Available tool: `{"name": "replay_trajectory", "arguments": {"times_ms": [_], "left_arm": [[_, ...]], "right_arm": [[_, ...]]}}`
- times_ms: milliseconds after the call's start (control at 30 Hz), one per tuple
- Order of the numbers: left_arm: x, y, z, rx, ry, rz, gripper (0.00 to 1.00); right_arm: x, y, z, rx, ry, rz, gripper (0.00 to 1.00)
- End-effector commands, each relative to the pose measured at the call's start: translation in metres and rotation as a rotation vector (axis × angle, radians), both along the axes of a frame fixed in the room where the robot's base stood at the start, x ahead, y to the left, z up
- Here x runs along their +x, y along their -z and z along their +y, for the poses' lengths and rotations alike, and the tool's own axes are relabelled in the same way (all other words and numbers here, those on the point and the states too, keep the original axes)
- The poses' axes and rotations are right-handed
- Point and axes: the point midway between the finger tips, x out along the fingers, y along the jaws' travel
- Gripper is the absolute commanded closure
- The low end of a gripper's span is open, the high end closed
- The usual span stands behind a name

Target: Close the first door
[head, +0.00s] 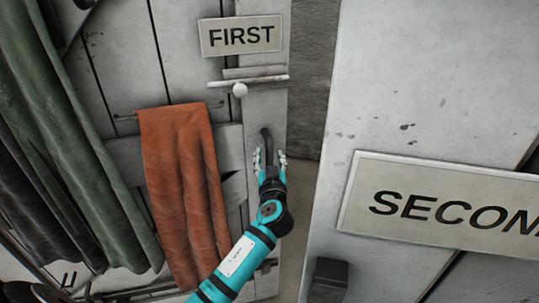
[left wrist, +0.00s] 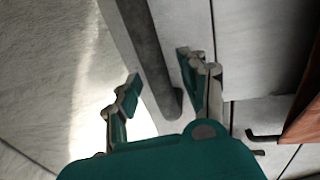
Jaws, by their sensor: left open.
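The first door (head: 185,85) is a pale plank door with a "FIRST" sign (head: 241,36). Below the sign is a white sliding bolt with a round knob (head: 240,90). A dark upright handle (head: 266,138) sits near the door's right edge. My left gripper (head: 269,157) is open at the lower part of this handle. In the left wrist view the handle (left wrist: 157,55) runs between the two spread fingers (left wrist: 158,68), with space visible on the left finger's side. A gap shows right of the door edge. My right gripper is not in view.
A second pale door (head: 420,80) with a "SECON…" sign (head: 450,207) and a dark block (head: 327,280) stands close on the right. An orange cloth (head: 182,190) hangs from a rail on the first door. Green cloth (head: 65,150) hangs at the left.

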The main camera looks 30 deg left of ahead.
Motion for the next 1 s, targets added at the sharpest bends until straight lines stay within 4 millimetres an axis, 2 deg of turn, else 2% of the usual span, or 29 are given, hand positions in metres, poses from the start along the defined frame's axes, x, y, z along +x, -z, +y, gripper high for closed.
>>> {"name": "replay_trajectory", "arguments": {"times_ms": [333, 667, 1000], "left_arm": [[0.0031, 0.0001, 0.0022, -0.001, 0.0, -0.001, 0.58], [0.0029, 0.0002, 0.002, 0.0, 0.0, 0.0, 1.0], [0.0028, 0.0006, 0.0017, -0.001, 0.0, 0.001, 1.0]], "right_arm": [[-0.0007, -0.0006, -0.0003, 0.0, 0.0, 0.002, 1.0], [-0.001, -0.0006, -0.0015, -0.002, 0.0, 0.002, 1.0], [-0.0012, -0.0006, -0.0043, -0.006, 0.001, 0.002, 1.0]]}}
